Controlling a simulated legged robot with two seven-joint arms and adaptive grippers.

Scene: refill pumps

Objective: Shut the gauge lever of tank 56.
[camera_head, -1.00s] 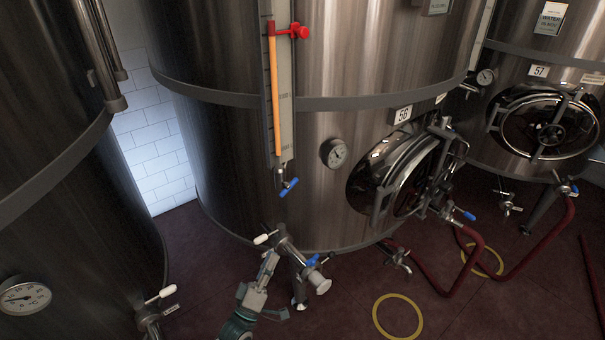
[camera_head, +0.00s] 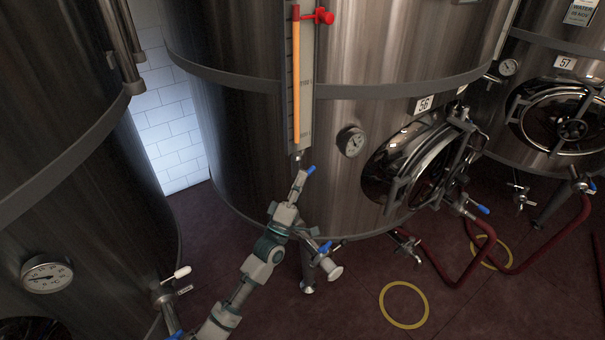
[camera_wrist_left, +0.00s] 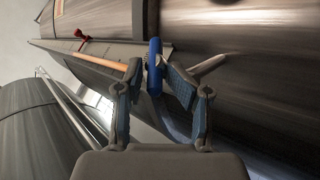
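Tank 56 (camera_head: 350,200) is the large steel tank in the middle, with its number plate (camera_head: 424,104). Its gauge (camera_head: 296,75) is an upright scale with an orange column. The gauge lever (camera_head: 311,169) has a blue handle and sits at the foot of the gauge; my gripper partly hides it in the head view. My left gripper (camera_head: 300,181) is at the lever. In the left wrist view the blue handle (camera_wrist_left: 155,66) stands between the two spread fingers, with the right finger very close; I cannot tell whether it touches. My right gripper is in neither view.
A red marker (camera_head: 319,16) sits high on the gauge. A round dial (camera_head: 351,141) and a manway door (camera_head: 410,165) are right of the gauge. A blue-handled outlet valve (camera_head: 325,248) is below my left gripper. Another tank (camera_head: 80,170) stands close at left. Red hoses (camera_head: 470,265) lie on the floor.

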